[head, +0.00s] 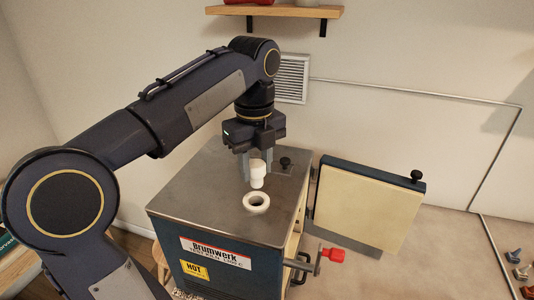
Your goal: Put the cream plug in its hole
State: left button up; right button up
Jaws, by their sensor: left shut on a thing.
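The cream plug (257,173) is a small pale stepped cylinder, wider at its upper part. My left gripper (257,165) points down and is shut on the plug, holding it upright above the kiln's metal top. The hole (257,201) is a dark opening in a raised cream ring on that top. In the head view the plug hangs just behind and above the ring, apart from it. The exact gap is hard to tell from this one view. My right gripper is not in view.
The kiln (180,205) has a flat grey top with a black knob (285,162) behind the ring. Its door (370,205) stands open to the right. A red-handled latch (333,254) sticks out in front. A wooden shelf (275,11) hangs on the wall.

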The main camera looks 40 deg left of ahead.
aim_at(255, 186)
pick_arm(q)
jog(key=shift+s+f, duration=0.25)
jog(key=shift+f, duration=0.4)
jog(key=shift+w+f, duration=0.1)
jog(key=shift+f, duration=2)
jog(key=shift+f+b, duration=0.4)
jog(key=shift+f, duration=0.2)
jog(key=o, duration=0.7)
jog(key=shift+r+p, duration=0.45)
jog(key=shift+r, duration=5.1)
